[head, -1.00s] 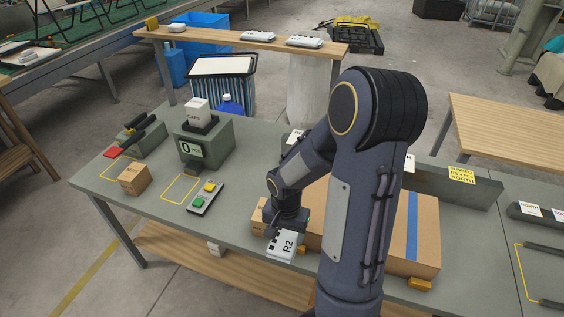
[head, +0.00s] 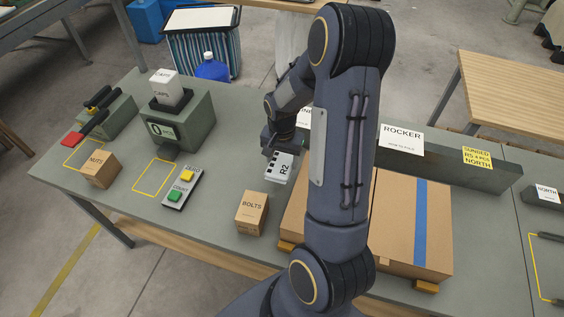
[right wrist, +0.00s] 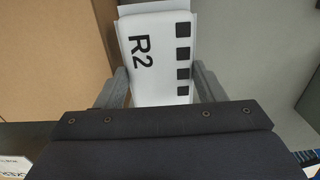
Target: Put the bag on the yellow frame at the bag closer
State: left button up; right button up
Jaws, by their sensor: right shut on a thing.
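A white bag marked R2 (head: 279,168) with black squares hangs in my right gripper (head: 283,150), above the middle of the bench. The right wrist view shows the bag (right wrist: 158,50) between the two fingers (right wrist: 158,80), which are shut on it. The likely bag closer (head: 103,112), a grey block with black bars and a red pad, stands at the bench's left end. A yellow frame (head: 69,163) is marked on the bench in front of it, partly covered by the NUTS box. The bag is well to the right of this frame. My left gripper is not in view.
A NUTS box (head: 101,169), a counter (head: 178,125) with a 0 display, a second yellow frame (head: 137,190) and a button panel (head: 181,188) stand between. A BOLTS box (head: 252,213) and a large carton (head: 398,225) are nearer.

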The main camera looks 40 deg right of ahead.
aim_at(283, 156)
jog(key=w+d+f+b, duration=0.1)
jog(key=f, duration=0.1)
jog(key=w+d+f+b, duration=0.1)
jog(key=d+f, duration=0.1)
jog(key=w+d+f+b, duration=0.1)
jog(key=f, duration=0.1)
jog(key=shift+w+d, duration=0.15)
jog(key=shift+w, duration=0.2)
jog(key=shift+w+d+f+b, duration=0.1)
jog(key=shift+f+b, duration=0.5)
jog(key=shift+f, duration=0.3)
jog(key=shift+w+d+f+b, duration=0.1)
jog(key=shift+f+b, duration=0.5)
jog(key=shift+f, duration=0.25)
jog(key=shift+f, duration=0.25)
jog(key=o, duration=1)
jog(key=shift+r, duration=0.1)
